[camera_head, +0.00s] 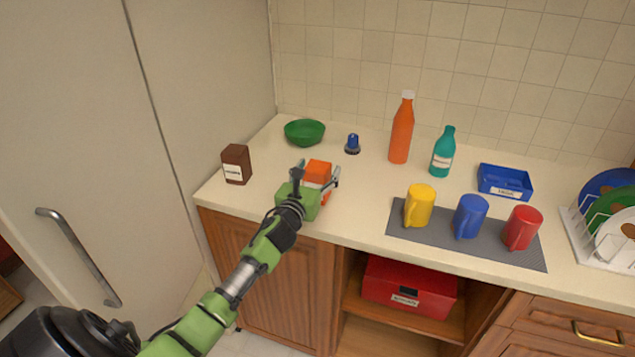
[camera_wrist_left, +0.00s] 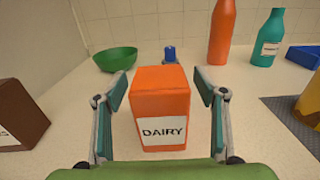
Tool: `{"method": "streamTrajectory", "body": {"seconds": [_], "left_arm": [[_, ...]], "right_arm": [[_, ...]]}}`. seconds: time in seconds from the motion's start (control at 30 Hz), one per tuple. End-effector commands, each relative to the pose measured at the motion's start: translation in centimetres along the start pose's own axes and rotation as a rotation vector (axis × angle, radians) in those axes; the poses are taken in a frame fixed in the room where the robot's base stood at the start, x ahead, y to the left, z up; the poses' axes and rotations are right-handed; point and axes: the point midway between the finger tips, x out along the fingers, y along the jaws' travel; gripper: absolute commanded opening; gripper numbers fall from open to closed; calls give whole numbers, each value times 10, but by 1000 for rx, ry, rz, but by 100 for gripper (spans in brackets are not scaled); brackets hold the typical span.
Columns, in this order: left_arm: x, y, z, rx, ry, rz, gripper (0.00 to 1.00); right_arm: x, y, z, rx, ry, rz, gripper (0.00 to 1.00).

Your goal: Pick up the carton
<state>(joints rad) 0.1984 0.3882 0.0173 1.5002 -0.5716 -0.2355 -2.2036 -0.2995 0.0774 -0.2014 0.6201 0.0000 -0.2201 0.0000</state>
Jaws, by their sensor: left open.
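The orange carton (camera_head: 318,171) stands upright on the counter near its front left part. In the left wrist view the carton (camera_wrist_left: 160,105) carries a white label reading "DAIRY". My left gripper (camera_head: 318,180) is open at the carton. In the left wrist view its two fingers (camera_wrist_left: 162,95) stand one on each side of the carton, with a gap visible on both sides. The lower front of the carton is partly hidden by the gripper in the head view. My right gripper does not show.
A brown box (camera_head: 236,164) stands left of the carton. A green bowl (camera_head: 305,132), a small blue item (camera_head: 352,144), an orange bottle (camera_head: 401,130) and a teal bottle (camera_head: 443,152) stand behind. Mugs on a grey mat (camera_head: 404,235) and a blue tray (camera_head: 505,182) are to the right.

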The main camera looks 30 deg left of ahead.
Motion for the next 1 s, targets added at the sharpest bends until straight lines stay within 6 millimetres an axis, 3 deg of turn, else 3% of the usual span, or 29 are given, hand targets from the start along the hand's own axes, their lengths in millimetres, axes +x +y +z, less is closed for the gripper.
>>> {"method": "streamTrajectory", "body": {"seconds": [0.13,0.17,0.33,0.77,1.0], "left_arm": [[0,0,0,0,1,0,65],[0,0,0,0,1,0,59],[0,0,-1,0,1,0,15],[0,1,8,1,-3,1,15],[-7,3,42,6,-4,-1,15]], "right_arm": [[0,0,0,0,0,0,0],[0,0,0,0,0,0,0],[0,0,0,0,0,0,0],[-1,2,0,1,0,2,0],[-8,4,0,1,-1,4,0]]}}
